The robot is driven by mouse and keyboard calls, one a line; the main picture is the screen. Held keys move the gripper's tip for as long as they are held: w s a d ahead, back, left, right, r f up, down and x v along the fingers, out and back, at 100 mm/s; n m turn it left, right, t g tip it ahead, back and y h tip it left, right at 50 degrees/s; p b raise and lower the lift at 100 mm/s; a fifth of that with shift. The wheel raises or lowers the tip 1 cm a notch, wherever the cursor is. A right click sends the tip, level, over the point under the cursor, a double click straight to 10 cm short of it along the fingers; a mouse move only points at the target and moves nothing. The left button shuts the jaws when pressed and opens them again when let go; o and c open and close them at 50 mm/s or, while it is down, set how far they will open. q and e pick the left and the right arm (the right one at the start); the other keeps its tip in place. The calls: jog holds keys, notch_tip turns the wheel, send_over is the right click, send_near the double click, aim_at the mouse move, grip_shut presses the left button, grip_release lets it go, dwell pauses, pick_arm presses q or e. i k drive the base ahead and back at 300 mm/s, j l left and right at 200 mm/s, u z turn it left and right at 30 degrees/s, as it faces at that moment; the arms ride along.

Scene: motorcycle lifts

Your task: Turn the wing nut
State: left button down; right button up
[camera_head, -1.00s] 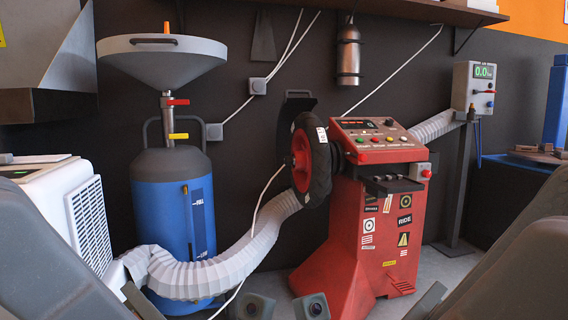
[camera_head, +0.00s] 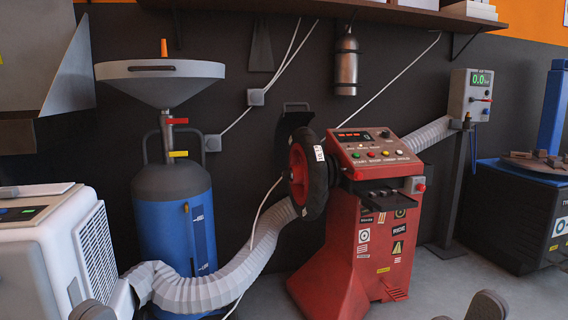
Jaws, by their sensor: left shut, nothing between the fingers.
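A red wheel balancer (camera_head: 345,240) stands against the dark wall. A black-tyred wheel with a red rim (camera_head: 314,180) is mounted on its left side. A small dark piece at the wheel's hub (camera_head: 288,191) looks like the wing nut, seen edge-on; its wings are too small to make out. My left gripper (camera_head: 92,311) shows only as a dark shape at the bottom left edge, shut and empty, well apart from the wheel. A dark part of my right arm shows at the bottom right; its gripper is not visible.
A blue oil drainer (camera_head: 172,215) and white machine (camera_head: 50,250) stand left. A thin white cable passes left of the wheel. Clear floor (camera_head: 440,275) lies right of the balancer.

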aim_at(286, 174)
jog(key=i+l, duration=0.25)
jog(key=i, duration=0.2)
jog(key=i+l, duration=0.3)
jog(key=i, duration=0.15)
jog(key=i+l, duration=0.25)
jog(key=i, duration=0.15)
jog(key=i+l, duration=0.3)
jog(key=i, duration=0.15)
